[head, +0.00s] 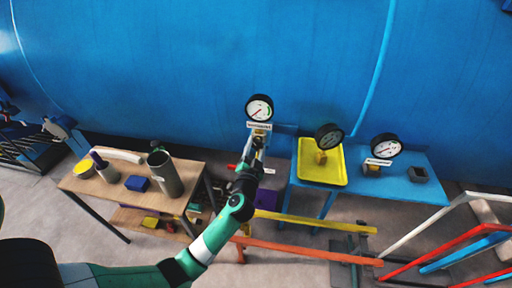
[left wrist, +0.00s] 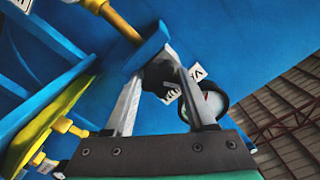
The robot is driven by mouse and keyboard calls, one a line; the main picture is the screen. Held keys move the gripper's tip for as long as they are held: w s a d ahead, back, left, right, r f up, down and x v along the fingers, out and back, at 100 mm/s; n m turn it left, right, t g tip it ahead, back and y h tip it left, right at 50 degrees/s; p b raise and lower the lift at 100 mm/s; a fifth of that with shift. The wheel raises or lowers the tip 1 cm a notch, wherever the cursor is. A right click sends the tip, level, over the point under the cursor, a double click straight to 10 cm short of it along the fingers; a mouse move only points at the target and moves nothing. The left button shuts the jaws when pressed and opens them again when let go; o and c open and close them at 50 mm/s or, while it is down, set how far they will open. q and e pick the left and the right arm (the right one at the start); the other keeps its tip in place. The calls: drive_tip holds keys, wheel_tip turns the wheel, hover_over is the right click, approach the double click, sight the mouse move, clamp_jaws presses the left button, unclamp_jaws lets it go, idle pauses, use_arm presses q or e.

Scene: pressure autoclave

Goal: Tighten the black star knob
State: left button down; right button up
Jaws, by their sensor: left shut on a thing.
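My left gripper (head: 257,143) reaches up to the fitting just below the middle pressure gauge (head: 260,107) on the blue vessel. In the left wrist view its two fingers (left wrist: 160,70) close around a dark, rounded thing, which looks like the black star knob (left wrist: 157,76). The knob's lobes are not clear, and in the head view the gripper hides it. A blue part (left wrist: 147,48) with a brass stem lies by the fingertips. The gauge also shows in the left wrist view (left wrist: 210,106), behind the right finger. My right gripper is not in view.
A blue table (head: 410,170) to the right holds a yellow tray (head: 337,165) with a gauge, and another gauge (head: 386,147). Coloured rails stand at lower right.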

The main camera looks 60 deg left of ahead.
use_arm(q)
drive_tip(key=m+p, duration=0.1)
drive_tip(key=m, duration=0.4)
drive_tip(key=shift+m, duration=0.3)
drive_tip(key=m+p, duration=0.2)
drive_tip(key=m, duration=0.4)
drive_tip(key=shift+r, duration=0.15)
drive_tip(key=m+p, duration=0.2)
drive_tip(key=m, duration=0.4)
drive_tip(key=shift+m, duration=0.3)
drive_tip(key=m+p, duration=0.2)
drive_tip(key=m, duration=0.4)
drive_tip(key=shift+p, duration=0.3)
drive_tip(key=shift+c, duration=1.1)
unclamp_jaws()
drive_tip(key=shift+d, duration=0.15)
